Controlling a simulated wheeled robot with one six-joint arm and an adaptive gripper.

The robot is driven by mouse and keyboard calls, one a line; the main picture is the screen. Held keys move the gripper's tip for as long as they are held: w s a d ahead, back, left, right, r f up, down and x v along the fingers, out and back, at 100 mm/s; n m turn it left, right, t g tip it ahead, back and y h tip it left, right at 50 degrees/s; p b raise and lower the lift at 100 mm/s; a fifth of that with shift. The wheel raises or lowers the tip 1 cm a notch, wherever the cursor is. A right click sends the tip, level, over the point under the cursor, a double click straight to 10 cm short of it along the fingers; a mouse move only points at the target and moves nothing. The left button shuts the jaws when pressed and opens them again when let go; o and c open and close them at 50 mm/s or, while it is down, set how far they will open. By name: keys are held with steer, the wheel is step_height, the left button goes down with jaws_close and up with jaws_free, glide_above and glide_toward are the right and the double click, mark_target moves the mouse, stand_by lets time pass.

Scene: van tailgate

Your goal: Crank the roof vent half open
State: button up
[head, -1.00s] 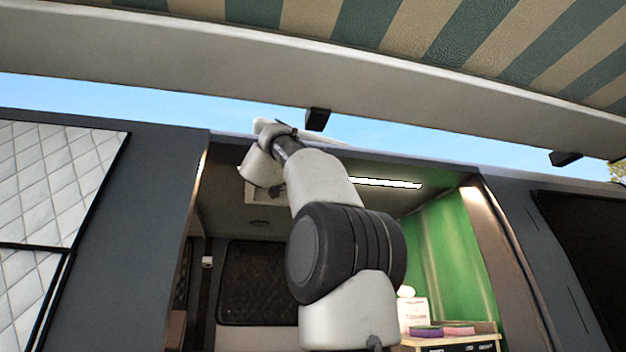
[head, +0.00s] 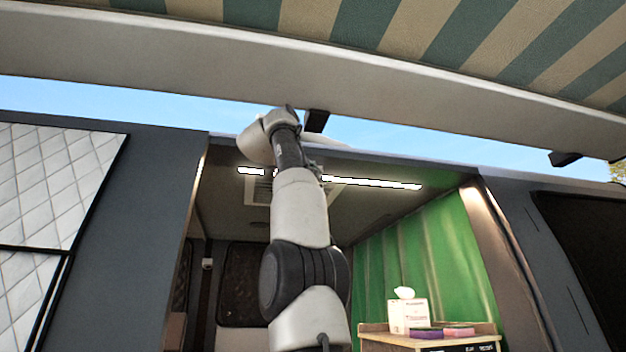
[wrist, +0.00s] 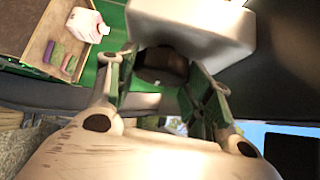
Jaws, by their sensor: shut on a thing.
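In the wrist view, my gripper (wrist: 160,75) has its two fingers closed on a dark round knob (wrist: 162,62), which I take to be the crank's knob. A pale blocky housing (wrist: 200,22) lies right beyond the fingertips. In the head view, a pale vent frame (head: 334,192) shows on the van ceiling, partly hidden behind my arm. My gripper and the crank are hidden there by my arm. How far the vent stands open cannot be told.
A striped awning (head: 400,35) hangs above, with a black bracket (head: 316,121) close to my arm. A lit strip (head: 375,182) runs along the ceiling. A tissue box (head: 408,315) stands on a wooden cabinet (head: 375,328) by the green curtain (head: 430,245).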

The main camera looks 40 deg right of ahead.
steer(key=shift+a+r, duration=0.25)
steer(key=o, duration=0.7)
steer(key=shift+a, duration=0.1)
steer(key=o, duration=0.3)
steer(key=shift+a, duration=0.15)
steer(key=v, duration=1.1)
steer(key=shift+a, duration=0.15)
steer(key=shift+s, duration=0.1)
